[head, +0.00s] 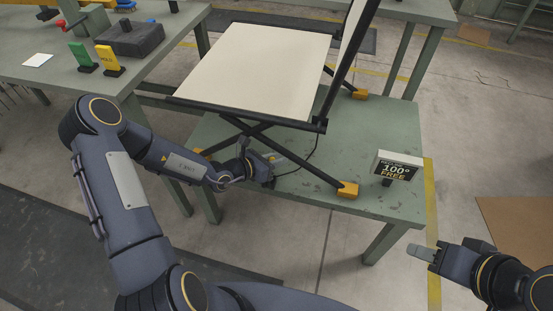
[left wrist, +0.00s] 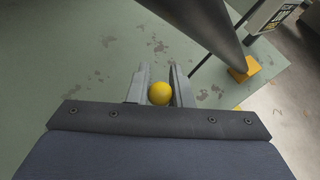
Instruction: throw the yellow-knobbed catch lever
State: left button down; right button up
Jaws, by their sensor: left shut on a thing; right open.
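The folding lounger (head: 255,70) stands on a green table, with a cream seat panel, a raised back panel at the right and dark crossed legs with yellow feet. The catch lever's yellow knob (left wrist: 160,94) sits between the two fingers of my left gripper (left wrist: 160,88), which is shut on it. In the head view my left gripper (head: 268,168) is under the seat's front edge, beside the crossed legs; the knob is mostly hidden there. My right gripper (head: 425,252) is open and empty, off the table's right front corner.
A small display (head: 397,168) reading "100° FREE" stands on the green table (head: 375,205) at the right. A side table (head: 60,65) at the left holds a green tag (head: 83,57), a yellow tag (head: 108,60) and a dark block (head: 130,40). A thin cable lies near my left gripper.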

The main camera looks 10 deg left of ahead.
pick_arm(q)
jog(key=shift+s+r+m+t+h+b, duration=0.1)
jog(key=shift+s+m+t+h+b, duration=0.2)
jog(key=shift+s+m+t+b, duration=0.65)
jog(key=s+m+t+h+b, duration=0.1)
jog(key=t+b, duration=0.1)
jog(key=b, duration=0.2)
jog(key=s+r+m+t+h+b, duration=0.1)
jog(key=s+m+t+h+b, duration=0.1)
jog(key=b, duration=0.1)
jog(key=shift+s+a+h+b, duration=0.1)
jog(key=shift+s+h+b, duration=0.05)
jog(key=shift+h+b, duration=0.2)
jog(key=shift+s+m+t+h+b, duration=0.45)
jog(key=shift+s+m+h+b, duration=0.4)
jog(key=shift+m+h+b, duration=0.45)
jog(key=c, duration=1.3)
grip_release()
jog(key=shift+r, duration=0.1)
jog(key=shift+s+a, duration=0.1)
jog(key=p+v, duration=0.1)
jog(key=v, duration=0.6)
jog(key=shift+s+a+f, duration=0.15)
jog(key=shift+s+f, duration=0.05)
jog(key=shift+s, duration=0.05)
